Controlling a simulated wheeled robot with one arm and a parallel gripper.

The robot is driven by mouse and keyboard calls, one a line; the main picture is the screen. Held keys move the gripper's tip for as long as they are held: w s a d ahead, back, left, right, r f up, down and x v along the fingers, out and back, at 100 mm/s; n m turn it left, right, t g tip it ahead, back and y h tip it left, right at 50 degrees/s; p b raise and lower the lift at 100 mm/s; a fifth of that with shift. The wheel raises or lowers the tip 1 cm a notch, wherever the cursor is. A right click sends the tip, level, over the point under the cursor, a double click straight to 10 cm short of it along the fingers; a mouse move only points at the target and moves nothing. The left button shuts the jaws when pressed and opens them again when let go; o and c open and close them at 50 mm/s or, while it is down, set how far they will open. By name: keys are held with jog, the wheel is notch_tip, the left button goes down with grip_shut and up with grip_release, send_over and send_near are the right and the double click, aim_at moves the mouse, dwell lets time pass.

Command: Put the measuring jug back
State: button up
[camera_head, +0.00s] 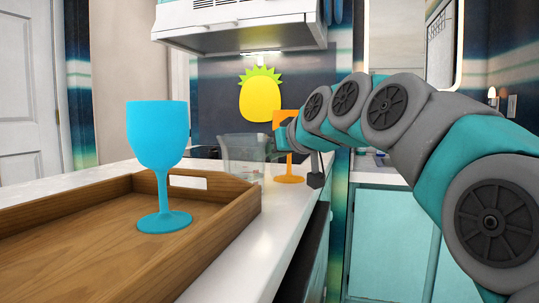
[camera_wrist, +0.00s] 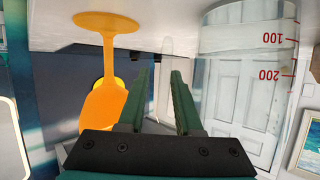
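The clear measuring jug (camera_head: 243,153) stands on the white counter just beyond the tray's right end. In the wrist view, which is upside down, the jug (camera_wrist: 240,85) fills the right side with red marks 100 and 200. My gripper (camera_wrist: 160,80) is open, its two green fingers apart beside the jug. A faint clear upright strip, perhaps the jug's handle (camera_wrist: 166,48), shows near the gap between the fingertips; I cannot tell whether it is between them. In the head view my gripper (camera_head: 279,147) is at the jug's right side, partly hidden by the wrist.
An orange goblet (camera_head: 289,179) stands close behind my gripper, and it also shows in the wrist view (camera_wrist: 104,95). A wooden tray (camera_head: 225,215) holds a blue goblet (camera_head: 158,140) at the near left. The counter (camera_head: 285,215) ends at a front edge on the right.

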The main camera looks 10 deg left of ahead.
jog(key=shift+o, duration=0.4)
jog(key=shift+r, duration=0.1)
jog(key=shift+r, duration=0.15)
jog(key=v, duration=1.2)
